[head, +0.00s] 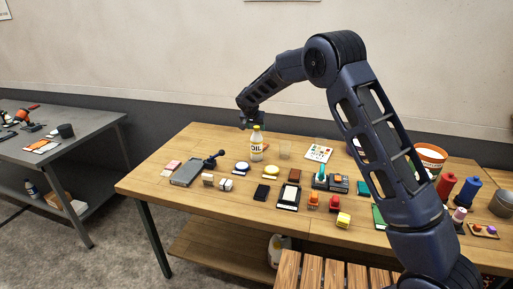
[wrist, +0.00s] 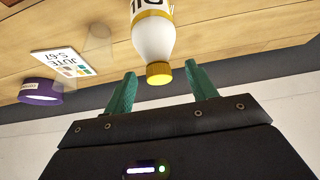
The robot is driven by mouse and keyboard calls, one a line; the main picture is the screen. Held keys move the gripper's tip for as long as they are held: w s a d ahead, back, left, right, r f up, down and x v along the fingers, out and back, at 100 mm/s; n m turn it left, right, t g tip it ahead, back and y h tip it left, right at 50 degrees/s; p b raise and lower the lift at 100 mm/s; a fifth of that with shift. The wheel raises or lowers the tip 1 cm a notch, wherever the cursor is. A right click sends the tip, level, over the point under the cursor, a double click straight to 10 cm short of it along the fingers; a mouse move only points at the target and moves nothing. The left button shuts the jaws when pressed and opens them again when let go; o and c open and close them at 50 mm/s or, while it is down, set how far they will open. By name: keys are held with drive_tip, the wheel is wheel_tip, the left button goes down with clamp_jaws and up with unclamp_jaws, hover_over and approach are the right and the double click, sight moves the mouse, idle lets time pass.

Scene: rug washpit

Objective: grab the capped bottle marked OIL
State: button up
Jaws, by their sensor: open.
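The bottle marked OIL (head: 256,146) stands upright on the wooden table near its back edge in the head view. It has a white body with a label and a yellow cap. In the wrist view the bottle (wrist: 152,35) hangs from the top of the picture, its yellow cap (wrist: 159,73) toward my gripper. My gripper (wrist: 162,90) is open, with green fingertips to the left and right of the cap and gaps on both sides. In the head view my gripper (head: 246,122) is just above and left of the bottle, its fingers hard to make out.
A clear cup (head: 285,150) stands right of the bottle, and a white card with coloured squares (head: 319,153) lies beyond it. A yellow-topped round item (head: 242,167) sits in front. Blocks and dark trays crowd the table's middle. A purple tin (wrist: 41,92) shows in the wrist view.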

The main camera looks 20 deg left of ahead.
sight(257, 143)
drive_tip(key=x, duration=0.4)
drive_tip(key=shift+w+d, duration=0.1)
drive_tip(key=shift+w, duration=0.1)
clamp_jaws()
